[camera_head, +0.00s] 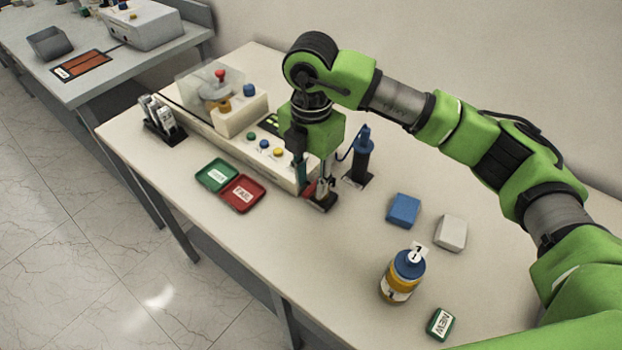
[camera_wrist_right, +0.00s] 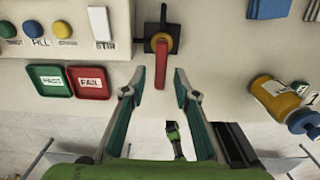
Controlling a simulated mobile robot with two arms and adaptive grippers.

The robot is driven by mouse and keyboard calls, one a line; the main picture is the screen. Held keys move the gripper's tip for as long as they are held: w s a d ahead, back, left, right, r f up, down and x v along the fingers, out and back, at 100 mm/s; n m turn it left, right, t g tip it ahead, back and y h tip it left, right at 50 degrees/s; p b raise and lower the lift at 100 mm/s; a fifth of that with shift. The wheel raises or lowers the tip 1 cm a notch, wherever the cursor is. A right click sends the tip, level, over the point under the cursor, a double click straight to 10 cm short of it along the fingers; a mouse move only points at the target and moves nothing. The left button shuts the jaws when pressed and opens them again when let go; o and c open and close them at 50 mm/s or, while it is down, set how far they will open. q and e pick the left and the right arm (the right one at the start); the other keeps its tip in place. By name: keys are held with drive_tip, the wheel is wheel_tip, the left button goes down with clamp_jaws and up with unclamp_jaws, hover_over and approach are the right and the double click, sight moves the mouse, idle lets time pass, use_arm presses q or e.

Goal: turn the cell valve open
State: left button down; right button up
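The valve (camera_wrist_right: 160,60) has a red lever and an orange hub on a black mount, beside the pale test unit (camera_head: 232,137). In the right wrist view its lever points down toward my gripper. In the head view only a bit of red shows, mostly hidden behind the fingers. My right gripper (camera_head: 314,183) points down just over the valve. In the right wrist view its fingers (camera_wrist_right: 156,84) are apart, one on each side of the lever's end, with gaps on both sides. My left gripper is in no view.
Green PASS (camera_head: 217,174) and red FAIL (camera_head: 242,194) trays lie left of the valve. A blue-topped device (camera_head: 362,150) stands close on its right. A blue block (camera_head: 403,210), a grey block (camera_head: 450,232) and a yellow bottle (camera_head: 397,285) are farther right. The front table middle is clear.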

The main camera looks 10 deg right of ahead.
sight(311, 187)
wheel_tip(311, 187, up, 12)
drive_tip(key=shift+f, duration=0.2)
idle(0.5)
